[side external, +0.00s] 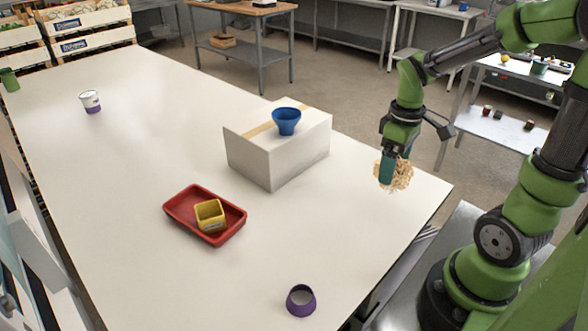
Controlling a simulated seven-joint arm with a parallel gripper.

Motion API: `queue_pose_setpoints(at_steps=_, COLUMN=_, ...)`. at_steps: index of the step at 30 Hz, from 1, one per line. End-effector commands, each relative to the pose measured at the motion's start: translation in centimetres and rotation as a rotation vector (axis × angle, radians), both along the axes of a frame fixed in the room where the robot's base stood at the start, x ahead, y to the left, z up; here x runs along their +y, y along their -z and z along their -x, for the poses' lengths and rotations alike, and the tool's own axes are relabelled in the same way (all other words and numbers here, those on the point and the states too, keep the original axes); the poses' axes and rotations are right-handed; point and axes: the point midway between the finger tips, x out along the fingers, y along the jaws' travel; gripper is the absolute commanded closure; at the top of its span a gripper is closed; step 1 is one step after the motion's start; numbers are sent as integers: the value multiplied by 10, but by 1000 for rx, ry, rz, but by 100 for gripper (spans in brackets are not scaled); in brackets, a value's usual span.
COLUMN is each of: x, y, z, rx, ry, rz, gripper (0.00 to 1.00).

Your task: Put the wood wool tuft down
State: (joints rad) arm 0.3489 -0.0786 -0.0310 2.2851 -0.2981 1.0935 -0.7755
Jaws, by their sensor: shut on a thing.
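The wood wool tuft (404,176) is a pale, straw-coloured ball of fine strands. My gripper (387,180) points down and is shut on it. The tuft appears near the right edge of the white table, to the right of the box. One finger hides part of the tuft. I cannot tell how far the tuft is above the table top or whether it touches it.
A white box (262,160) stands on the table (130,150) with a blue cup (286,120) on top. A red tray (187,212) holds a yellow container (210,214). A purple cup (301,300) is near the front; a white-and-purple cup (90,102) is far left. The table's left half is mostly clear.

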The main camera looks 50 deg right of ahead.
Motion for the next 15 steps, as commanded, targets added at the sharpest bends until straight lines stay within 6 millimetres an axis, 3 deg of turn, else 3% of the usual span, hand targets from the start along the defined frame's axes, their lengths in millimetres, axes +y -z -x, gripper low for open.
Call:
queue_pose_setpoints(at_steps=2, x=-3, y=-3, z=0, rx=2, ry=10, rz=-1, gripper=40)
queue_pose_setpoints(at_steps=10, x=-25, y=41, z=1, rx=6, ry=92, rz=-2, gripper=40)
queue_pose_setpoints(at_steps=15, x=-41, y=50, z=-23, rx=3, ry=104, rz=-1, gripper=40)
